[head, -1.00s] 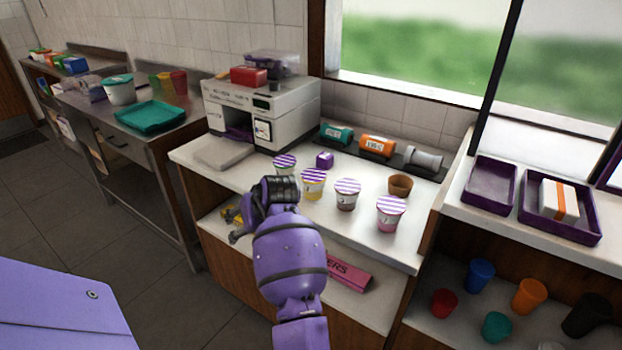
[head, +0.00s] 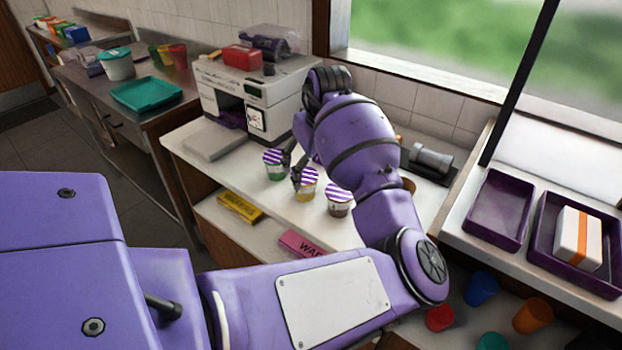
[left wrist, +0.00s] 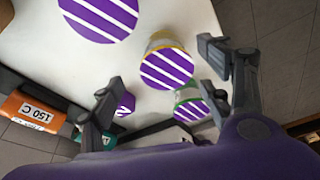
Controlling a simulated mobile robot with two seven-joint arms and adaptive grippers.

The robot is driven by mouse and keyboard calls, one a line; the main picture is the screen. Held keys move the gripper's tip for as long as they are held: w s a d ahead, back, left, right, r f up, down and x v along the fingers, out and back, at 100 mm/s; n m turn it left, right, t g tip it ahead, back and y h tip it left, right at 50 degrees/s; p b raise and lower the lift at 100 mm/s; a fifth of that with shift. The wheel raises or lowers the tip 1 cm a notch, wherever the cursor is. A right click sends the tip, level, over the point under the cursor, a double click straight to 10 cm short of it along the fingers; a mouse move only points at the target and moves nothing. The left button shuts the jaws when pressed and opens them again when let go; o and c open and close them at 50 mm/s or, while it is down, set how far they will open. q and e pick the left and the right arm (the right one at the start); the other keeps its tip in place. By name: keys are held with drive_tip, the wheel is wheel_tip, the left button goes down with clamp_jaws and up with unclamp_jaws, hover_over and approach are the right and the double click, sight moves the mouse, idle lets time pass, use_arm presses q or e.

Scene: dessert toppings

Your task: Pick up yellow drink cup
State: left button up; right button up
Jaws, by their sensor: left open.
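The yellow drink cup (head: 306,189), with a purple-and-white striped lid, stands on the white counter between a green cup (head: 274,170) and a brown cup (head: 340,204). My left gripper (head: 293,168) is open at the yellow cup, its fingers reaching down from behind. In the left wrist view the yellow cup's lid (left wrist: 167,68) lies between the two open fingers (left wrist: 158,67); I cannot tell whether either touches it. The green cup's lid (left wrist: 193,109) is close to the right finger there. My right gripper is not in view.
A white machine (head: 250,95) stands at the counter's back left. Purple trays (head: 497,210) lie on the right counter. A yellow box (head: 240,206) is on the shelf below.

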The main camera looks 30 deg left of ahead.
sight(307, 176)
use_arm(q)
drive_tip(key=shift+s+a+f, duration=0.15)
drive_tip(key=shift+a+f, duration=0.05)
drive_tip(key=shift+f, duration=0.25)
drive_tip(key=shift+s+a+f, duration=0.15)
drive_tip(key=shift+f, duration=0.3)
drive_tip(key=x, duration=0.3)
drive_tip(key=shift+w+a+f, duration=0.2)
drive_tip(key=shift+w+f, duration=0.1)
drive_tip(key=shift+f, duration=0.05)
drive_tip(key=shift+a+f, duration=0.1)
drive_tip(key=shift+f, duration=0.2)
drive_tip(key=shift+r, duration=0.1)
drive_tip(key=c, duration=1.3)
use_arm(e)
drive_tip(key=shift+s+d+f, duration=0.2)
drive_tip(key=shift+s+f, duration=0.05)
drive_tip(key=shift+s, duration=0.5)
